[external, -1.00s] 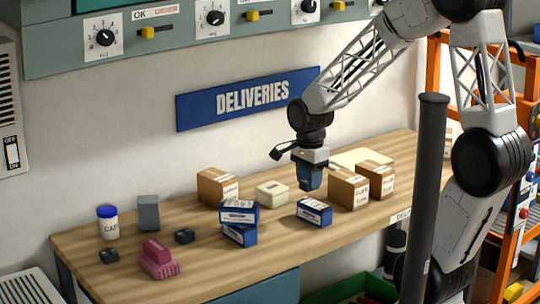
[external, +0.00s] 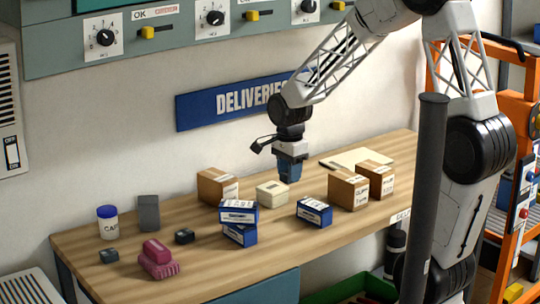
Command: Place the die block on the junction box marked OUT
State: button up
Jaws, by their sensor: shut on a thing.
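My gripper (external: 289,175) points down over the table, above and a little right of a small cream box (external: 272,194). It is shut on a dark blue-grey piece that hardly stands out from the fingers. This piece may be the die block, but I cannot tell its shape. The gripper appears clear of the tabletop. The cream box may be a junction box. I cannot read any OUT mark on it. A tall grey block (external: 148,213) stands at the back left.
On the wooden table (external: 215,275), blue boxes (external: 239,233) are stacked in the middle, with another blue box (external: 314,211) to the right. Cardboard boxes (external: 348,189) stand right and behind. A pink item (external: 157,260), dark small boxes (external: 184,236) and a capped jar (external: 107,222) are at left.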

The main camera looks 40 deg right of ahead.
send_over(272, 186)
jog(key=shift+f, duration=0.3)
jog(key=shift+f, duration=0.15)
jog(key=shift+f, duration=1.6)
jog(key=shift+f, duration=0.15)
jog(key=o, duration=1.1)
notch_tip(272, 186, up, 12)
jog(key=shift+r, duration=0.15)
jog(key=shift+s, duration=0.1)
